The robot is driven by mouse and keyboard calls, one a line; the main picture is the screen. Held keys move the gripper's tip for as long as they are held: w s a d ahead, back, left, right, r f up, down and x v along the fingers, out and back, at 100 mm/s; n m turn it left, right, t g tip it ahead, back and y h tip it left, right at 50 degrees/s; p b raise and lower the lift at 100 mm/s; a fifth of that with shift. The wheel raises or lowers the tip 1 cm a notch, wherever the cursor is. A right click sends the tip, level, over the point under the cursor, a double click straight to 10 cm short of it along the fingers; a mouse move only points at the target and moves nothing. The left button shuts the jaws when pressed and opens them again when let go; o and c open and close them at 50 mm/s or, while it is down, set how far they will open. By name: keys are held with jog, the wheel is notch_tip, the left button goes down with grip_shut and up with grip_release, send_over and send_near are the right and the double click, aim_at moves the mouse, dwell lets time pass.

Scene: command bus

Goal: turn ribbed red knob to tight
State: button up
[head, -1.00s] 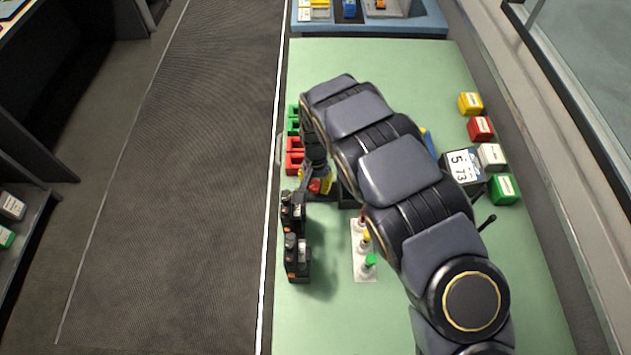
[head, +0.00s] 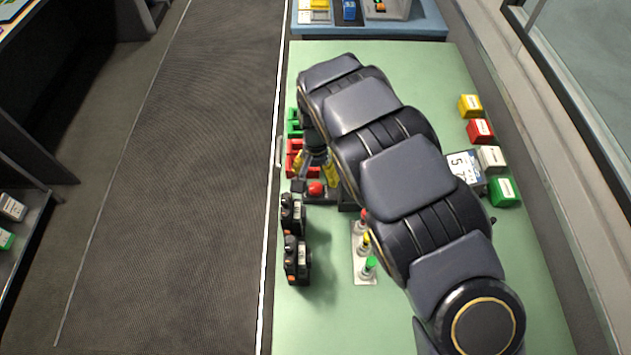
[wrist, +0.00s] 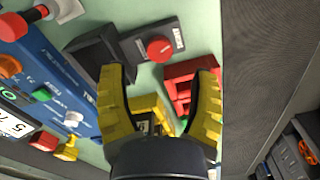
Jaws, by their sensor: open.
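The red knob (head: 316,188) sits on a dark base on the green table, just in front of my gripper (head: 314,174). In the wrist view the round red knob (wrist: 160,49) is on a grey labelled plate, beyond and between my yellow fingertips (wrist: 160,76). The fingers are spread wide with nothing between them and stand apart from the knob. Its ribs and the mark it points to are too small to read.
Black devices (head: 297,258) stand in front of the knob. A strip with red, yellow and green pegs (head: 364,268) lies to the right. Red brackets (wrist: 192,84) are close to the right finger in the wrist view. A blue panel (wrist: 55,85) is at left.

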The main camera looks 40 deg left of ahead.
notch_tip(320, 180, up, 7)
dwell(0.3)
jog(key=n+t+h, duration=0.2)
jog(key=n+h, duration=0.2)
jog(key=n, duration=1.4)
send_near(314, 187)
jog(key=f, duration=0.2)
jog(key=shift+w+d+f, duration=0.15)
jog(key=shift+w+d, duration=0.15)
jog(key=shift+w, duration=0.1)
jog(key=x, duration=0.7)
jog(key=shift+s, duration=0.15)
grip_shut()
